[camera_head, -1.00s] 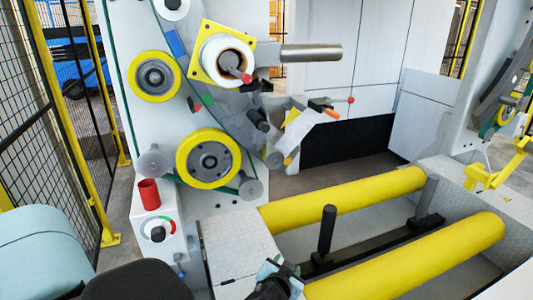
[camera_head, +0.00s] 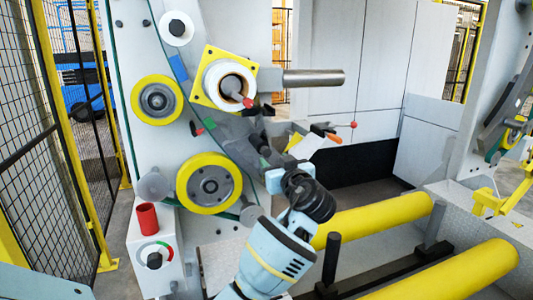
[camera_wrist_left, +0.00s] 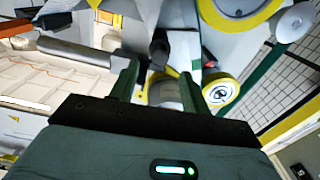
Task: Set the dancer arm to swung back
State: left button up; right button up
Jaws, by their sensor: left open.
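The dancer arm is hard to tell apart from the parts around it. I take it to be the grey arm on the white machine panel with a black handle (camera_head: 261,146), below the yellow square plate. My left gripper (camera_head: 272,160) is close to this handle, partly hidden by my own wrist. In the left wrist view my left gripper (camera_wrist_left: 158,70) has its two dark green fingers apart. A grey cylinder (camera_wrist_left: 165,92) and a dark part show between and beyond them. I cannot tell whether anything touches the fingers. My right gripper is not in view.
Yellow-rimmed rollers (camera_head: 209,183) stand left of my left gripper. A metal shaft (camera_head: 313,78) sticks out above it. Long yellow rollers (camera_head: 380,215) lie to the lower right. A red cup (camera_head: 147,217) and a dial (camera_head: 154,258) are at the lower left.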

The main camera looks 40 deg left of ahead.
aim_at(268, 154)
pick_arm(q)
jog(key=shift+p+x, duration=0.4)
jog(key=shift+x, duration=3.45)
jog(key=shift+f, duration=0.1)
grip_shut()
